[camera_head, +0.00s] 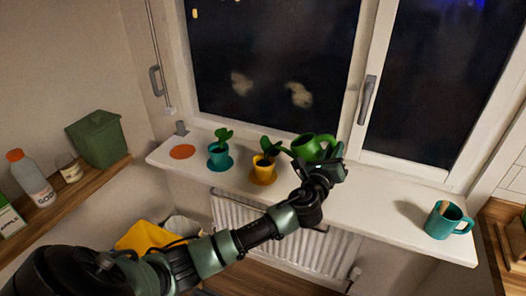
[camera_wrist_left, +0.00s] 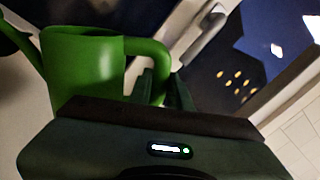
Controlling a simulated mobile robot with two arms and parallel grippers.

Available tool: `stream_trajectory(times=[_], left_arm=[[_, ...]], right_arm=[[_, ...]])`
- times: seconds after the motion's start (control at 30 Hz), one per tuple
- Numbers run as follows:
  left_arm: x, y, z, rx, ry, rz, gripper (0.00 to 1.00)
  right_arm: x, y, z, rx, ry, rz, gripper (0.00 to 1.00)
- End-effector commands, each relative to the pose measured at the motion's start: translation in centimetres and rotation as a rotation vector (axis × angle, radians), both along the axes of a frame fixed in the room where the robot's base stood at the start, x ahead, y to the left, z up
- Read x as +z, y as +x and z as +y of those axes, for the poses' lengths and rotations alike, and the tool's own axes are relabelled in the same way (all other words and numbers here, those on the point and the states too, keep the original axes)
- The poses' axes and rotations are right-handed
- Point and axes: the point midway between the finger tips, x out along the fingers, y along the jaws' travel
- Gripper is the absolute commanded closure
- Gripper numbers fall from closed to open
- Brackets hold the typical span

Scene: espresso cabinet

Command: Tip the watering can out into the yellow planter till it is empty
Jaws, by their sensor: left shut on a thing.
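The green watering can (camera_head: 308,148) is at the window sill, right of the yellow planter (camera_head: 263,171), with its spout toward the planter's plant. The yellow planter stands on an orange saucer and holds dark soil and a plant. My left gripper (camera_head: 330,166) is shut on the can's handle; its fingertips are partly hidden by the wrist. In the left wrist view the can (camera_wrist_left: 85,65) looks close to upright, with its spout at the left and its handle (camera_wrist_left: 150,55) between the fingers. I cannot see water or the can's inside. My right gripper is not in view.
A teal planter (camera_head: 217,156) on a teal saucer and an empty orange saucer (camera_head: 183,152) stand left on the sill (camera_head: 380,205). A teal mug (camera_head: 447,222) stands at the right end. Sill between can and mug is clear.

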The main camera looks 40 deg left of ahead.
Motion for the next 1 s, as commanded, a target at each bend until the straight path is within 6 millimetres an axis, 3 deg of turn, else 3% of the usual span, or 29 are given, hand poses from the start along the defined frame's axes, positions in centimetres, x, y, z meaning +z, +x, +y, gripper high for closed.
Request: stream_trajectory(times=[0.3, 0.7, 1.0], left_arm=[[-3.6, 0.5, -2.7, -0.001, 0.184, 0.034, 1.0], [-8.3, 1.0, -4.8, 0.001, 0.422, 0.08, 1.0], [-9.9, 1.1, -5.3, 0.002, 0.514, 0.097, 1.0]], right_arm=[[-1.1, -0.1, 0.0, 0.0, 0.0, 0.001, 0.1], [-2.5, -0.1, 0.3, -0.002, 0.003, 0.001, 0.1], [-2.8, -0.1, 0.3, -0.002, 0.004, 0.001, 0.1]])
